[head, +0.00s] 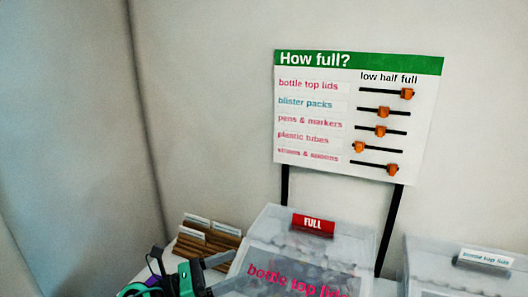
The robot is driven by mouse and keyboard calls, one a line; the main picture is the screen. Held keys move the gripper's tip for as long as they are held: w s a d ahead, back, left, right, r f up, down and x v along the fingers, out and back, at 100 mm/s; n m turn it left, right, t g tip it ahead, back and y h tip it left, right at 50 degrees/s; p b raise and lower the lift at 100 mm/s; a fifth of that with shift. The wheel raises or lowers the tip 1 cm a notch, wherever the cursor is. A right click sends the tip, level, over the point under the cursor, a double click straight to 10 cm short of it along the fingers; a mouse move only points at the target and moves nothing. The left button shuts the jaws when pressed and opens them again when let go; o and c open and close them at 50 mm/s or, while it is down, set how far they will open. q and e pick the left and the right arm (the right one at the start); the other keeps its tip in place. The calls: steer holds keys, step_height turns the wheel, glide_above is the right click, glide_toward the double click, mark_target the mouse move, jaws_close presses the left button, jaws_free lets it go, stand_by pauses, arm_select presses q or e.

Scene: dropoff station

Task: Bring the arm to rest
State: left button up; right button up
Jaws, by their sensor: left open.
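My left gripper (236,269) is at the bottom, left of centre. Its black and green body is partly cut off by the lower edge. Its two grey fingers are apart and point right, in front of the left side of a clear box labelled "bottle top lids" (262,245). I see nothing between the fingers, and I cannot tell whether they touch the box. My right gripper is out of view.
A red "FULL" tag (313,225) is on the box. A second clear bin (430,262) stands at right. Wooden card holders (210,236) are behind my gripper. A "How full?" slider board (358,117) stands on black posts before the wall.

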arm_select(q)
steer(key=a+n+t+y, duration=0.75)
steer(key=n+t, duration=0.45)
steer(key=n, duration=0.7)
steer(key=s+a+f+n+g+y, duration=0.3)
steer(key=a+f+n+y, duration=0.6)
steer(key=n, duration=0.7)
steer(key=s+d+f+n+g+y, duration=0.1)
steer(key=s+f+n+g, duration=0.45)
steer(key=s+f, duration=0.4)
steer(key=s+f+n+g+y, duration=0.1)
steer(key=s+f+n+g, duration=0.45)
steer(key=s, duration=0.75)
step_height(320, 180, down, 32)
steer(key=m+g+b, duration=0.2)
steer(key=g, duration=0.1)
steer(key=s+a+f+g+b, duration=0.1)
steer(key=s+a+f, duration=0.2)
steer(key=s+f, duration=1.7)
step_height(320, 180, down, 3)
steer(key=shift+s+r, duration=0.1)
steer(key=shift+s, duration=0.2)
